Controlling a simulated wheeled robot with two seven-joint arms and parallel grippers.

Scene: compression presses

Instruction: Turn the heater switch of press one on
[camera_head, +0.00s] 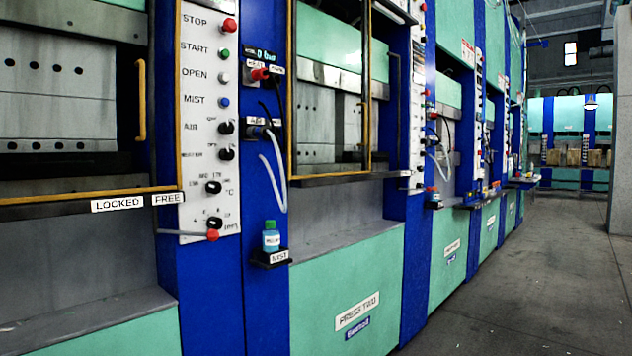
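A white control panel (210,110) stands upright on the blue column at the left, between the leftmost press (60,100) and the press labelled PRESS TWO (357,311). It has STOP, START, OPEN and MIST buttons above several black knobs. The black heater knob (226,154) sits beside a small blurred label that seems to read HEATER, just below the AIR knob (226,128). I cannot tell which way the heater knob points. The leftmost press shows no readable number. Neither of my grippers is in view.
A yellow-edged bar (80,197) with LOCKED and FREE labels crosses the left press front. A blue-green bottle (271,236) stands on a small MIST shelf right of the panel. A pale hose (275,170) hangs above it.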

